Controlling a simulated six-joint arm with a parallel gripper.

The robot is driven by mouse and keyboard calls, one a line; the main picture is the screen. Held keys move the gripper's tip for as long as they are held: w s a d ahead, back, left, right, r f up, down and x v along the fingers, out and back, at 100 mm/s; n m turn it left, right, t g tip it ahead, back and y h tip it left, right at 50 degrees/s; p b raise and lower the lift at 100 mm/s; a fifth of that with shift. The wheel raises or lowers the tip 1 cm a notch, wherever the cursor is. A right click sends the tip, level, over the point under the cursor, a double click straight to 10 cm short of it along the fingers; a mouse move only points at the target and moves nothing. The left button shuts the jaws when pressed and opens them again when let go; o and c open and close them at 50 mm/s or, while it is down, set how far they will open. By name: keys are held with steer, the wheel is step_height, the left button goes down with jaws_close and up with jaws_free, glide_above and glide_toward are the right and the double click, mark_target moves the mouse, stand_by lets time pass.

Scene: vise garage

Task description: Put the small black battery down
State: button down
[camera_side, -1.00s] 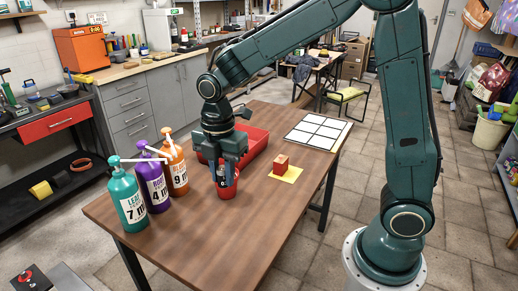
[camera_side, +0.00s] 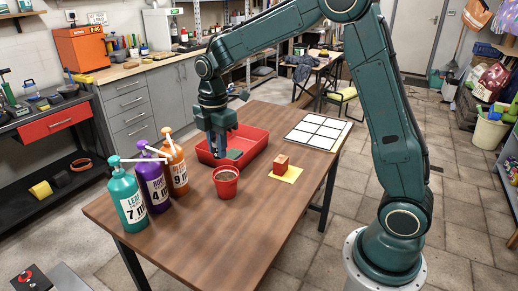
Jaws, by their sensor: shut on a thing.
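My gripper (camera_side: 220,149) points down at the left part of the red tray (camera_side: 262,153), in front of its inside from this view. It is shut on the small black battery, which is too small and dark to make out clearly between the fingers. I cannot tell whether the battery touches the tray floor. A dark patch shows just right of the fingertips, inside the tray. The red pot (camera_side: 226,190) stands upright on the table in front of the tray, with a brown inside and nothing of mine in it.
Three pump bottles, teal (camera_side: 128,200), purple (camera_side: 154,185) and orange (camera_side: 175,170), stand at the table's left. A red block (camera_side: 281,165) sits on a yellow square (camera_side: 291,175). A white gridded panel (camera_side: 318,131) lies at the back right. The table's front (camera_side: 215,245) is clear.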

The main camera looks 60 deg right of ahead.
steer(key=w+d+m, duration=0.4)
steer(key=w+d, duration=0.1)
steer(key=d, duration=0.8)
steer(key=m, duration=1)
glide_above(295, 149)
step_height(295, 149, down, 17)
steer(key=shift+w+d+r, duration=0.15)
steer(key=shift+r, duration=0.05)
steer(key=shift+f, duration=2.1)
steer(key=shift+f, duration=0.2)
